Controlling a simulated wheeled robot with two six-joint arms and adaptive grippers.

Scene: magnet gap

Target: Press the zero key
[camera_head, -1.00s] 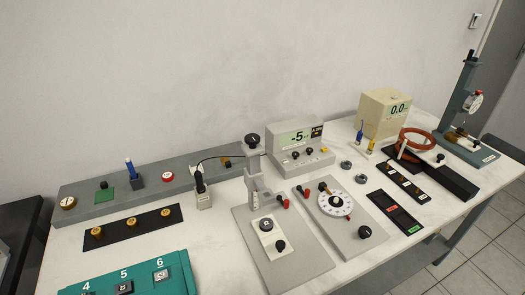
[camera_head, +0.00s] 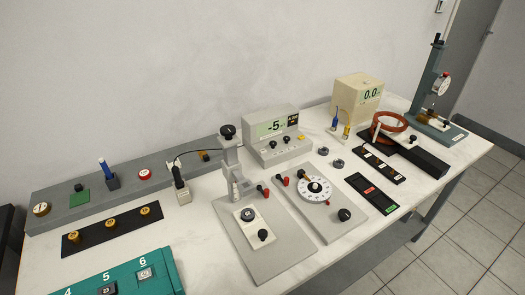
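A grey meter (camera_head: 266,152) with a lit display (camera_head: 275,127) reading -5 stands at the back middle of the bench. Key lettering is too small to read, so I cannot tell which key is the zero key. A beige box (camera_head: 346,95) to its right has a display (camera_head: 371,93) reading 0.0. Neither of my grippers is in view.
A grey stand with a column (camera_head: 232,165) and a dial plate (camera_head: 333,224) stand in front of the meter. A teal panel (camera_head: 130,272) with numbered keys is at front left. A gauge stand (camera_head: 424,88) is at far right. Bare bench shows left of the column stand.

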